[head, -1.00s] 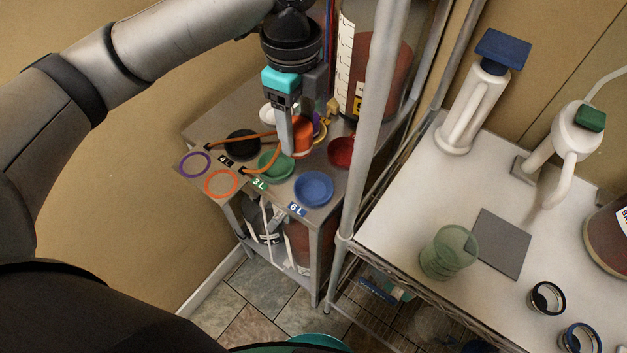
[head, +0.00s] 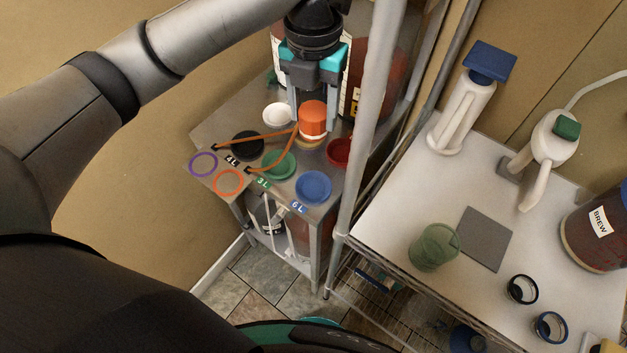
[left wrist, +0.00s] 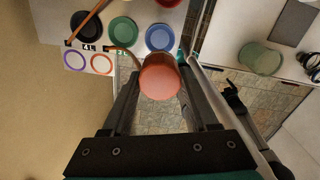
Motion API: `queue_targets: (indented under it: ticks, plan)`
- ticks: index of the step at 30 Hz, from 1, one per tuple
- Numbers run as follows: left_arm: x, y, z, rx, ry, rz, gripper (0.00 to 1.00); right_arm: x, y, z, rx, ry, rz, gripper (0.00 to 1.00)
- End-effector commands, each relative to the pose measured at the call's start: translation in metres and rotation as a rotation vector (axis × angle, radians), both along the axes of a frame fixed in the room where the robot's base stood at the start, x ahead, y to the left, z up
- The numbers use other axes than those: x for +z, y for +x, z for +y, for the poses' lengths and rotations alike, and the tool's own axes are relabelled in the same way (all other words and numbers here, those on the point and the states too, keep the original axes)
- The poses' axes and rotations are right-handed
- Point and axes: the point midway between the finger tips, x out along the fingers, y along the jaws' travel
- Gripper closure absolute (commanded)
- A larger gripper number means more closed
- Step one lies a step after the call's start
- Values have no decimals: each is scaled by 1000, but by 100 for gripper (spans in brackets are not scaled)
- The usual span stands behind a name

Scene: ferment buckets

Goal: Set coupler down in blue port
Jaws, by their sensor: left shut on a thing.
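The orange coupler (head: 313,118) is between the fingers of my left gripper (head: 313,108), which is shut on it above the grey stand top. In the left wrist view, its round reddish top (left wrist: 160,78) is between the fingertips. The blue port (head: 313,187), near the 6L label, is a round blue disc at the stand's front right corner, with nothing on it. It also shows in the left wrist view (left wrist: 160,37). The coupler is behind the blue port in the head view. My right gripper is not in view.
Green (head: 279,165), black (head: 247,145), red (head: 341,152) and white (head: 277,114) ports surround the coupler. Orange hoses (head: 255,140) cross the stand's left part. A pale upright pole (head: 368,130) stands close on the right. A white table (head: 385,225) lies beyond.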

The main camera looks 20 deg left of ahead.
Motion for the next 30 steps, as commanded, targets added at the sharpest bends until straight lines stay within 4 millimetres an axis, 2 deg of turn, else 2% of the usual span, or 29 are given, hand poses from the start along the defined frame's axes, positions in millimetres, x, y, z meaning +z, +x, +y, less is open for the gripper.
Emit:
queue_targets:
  ticks: [15, 18, 26, 30]
  plan:
    - [-129, -2, 0, -3, 1, 5, 100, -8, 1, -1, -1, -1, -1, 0]
    - [-144, -1, 0, -4, 1, 3, 100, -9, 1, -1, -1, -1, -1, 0]
    - [-164, -1, 0, -3, 0, 3, 100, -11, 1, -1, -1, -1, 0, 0]
    - [-186, -2, 0, -3, 0, 4, 100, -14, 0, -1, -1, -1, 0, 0]
